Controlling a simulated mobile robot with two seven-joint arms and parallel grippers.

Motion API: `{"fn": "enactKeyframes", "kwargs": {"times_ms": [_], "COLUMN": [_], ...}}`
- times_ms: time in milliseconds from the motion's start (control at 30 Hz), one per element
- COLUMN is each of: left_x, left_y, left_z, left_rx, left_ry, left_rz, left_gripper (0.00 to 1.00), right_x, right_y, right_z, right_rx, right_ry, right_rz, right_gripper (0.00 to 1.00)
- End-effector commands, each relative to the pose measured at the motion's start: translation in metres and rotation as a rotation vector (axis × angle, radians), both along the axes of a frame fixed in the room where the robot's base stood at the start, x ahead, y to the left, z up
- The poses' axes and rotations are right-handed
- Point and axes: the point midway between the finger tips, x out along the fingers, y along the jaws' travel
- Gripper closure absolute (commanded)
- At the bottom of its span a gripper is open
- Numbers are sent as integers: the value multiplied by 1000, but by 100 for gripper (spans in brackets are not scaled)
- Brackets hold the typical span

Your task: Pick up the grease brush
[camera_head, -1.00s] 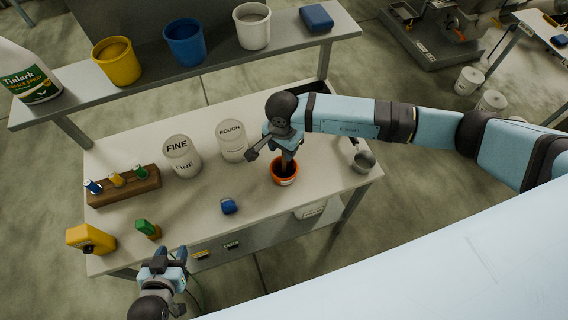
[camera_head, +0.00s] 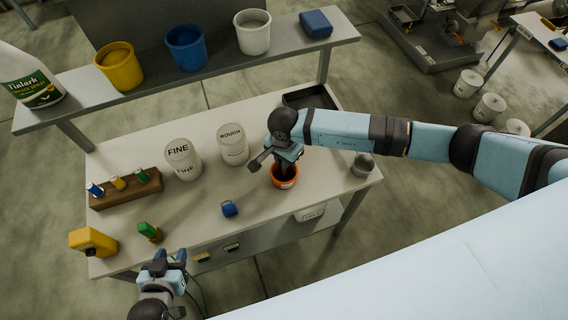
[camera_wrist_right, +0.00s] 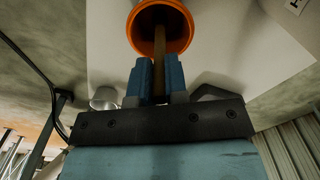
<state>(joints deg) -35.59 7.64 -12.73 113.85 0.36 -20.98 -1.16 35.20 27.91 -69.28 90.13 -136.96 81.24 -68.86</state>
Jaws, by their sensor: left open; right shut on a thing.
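The grease brush (camera_wrist_right: 159,42) shows in the right wrist view as a brown handle standing in an orange pot (camera_wrist_right: 181,22); its lower end is hidden inside. My right gripper (camera_wrist_right: 159,80) is shut on the handle, just above the pot's rim. In the head view the orange pot (camera_head: 284,182) stands near the table's front edge, with my right gripper (camera_head: 286,162) over it, hiding most of the brush. My left gripper (camera_head: 168,262) is open and empty in front of the table's front left edge.
White jars marked FINE (camera_head: 182,160) and ROUGH (camera_head: 233,145) stand left of the pot. A blue item (camera_head: 229,209) lies front left of it, and a grey cup (camera_head: 362,165) stands to the right. A raised shelf (camera_head: 215,80) with buckets runs along the back.

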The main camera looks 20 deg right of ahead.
Motion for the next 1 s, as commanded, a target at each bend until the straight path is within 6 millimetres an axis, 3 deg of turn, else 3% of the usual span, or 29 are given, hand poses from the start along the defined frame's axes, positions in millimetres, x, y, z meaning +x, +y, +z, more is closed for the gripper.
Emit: {"fn": "enactKeyframes", "kwargs": {"times_ms": [267, 367, 700, 1000], "left_x": [0, 0, 1, 1], "left_y": [-1, -1, -7, -8], "left_z": [-4, -9, -26, -31], "left_rx": [-1, -2, -10, -11], "left_ry": [0, 0, 5, 1], "left_rz": [0, -1, -11, -14], "left_gripper": [57, 57, 57, 57], "right_x": [1, 2, 1, 0], "right_y": [0, 0, 0, 0], "right_z": [20, 40, 140, 191], "right_rx": [1, 1, 2, 1], "right_ry": [-3, -5, -6, -2], "right_rz": [0, 2, 1, 0], "right_gripper": [100, 100, 100, 100]}}
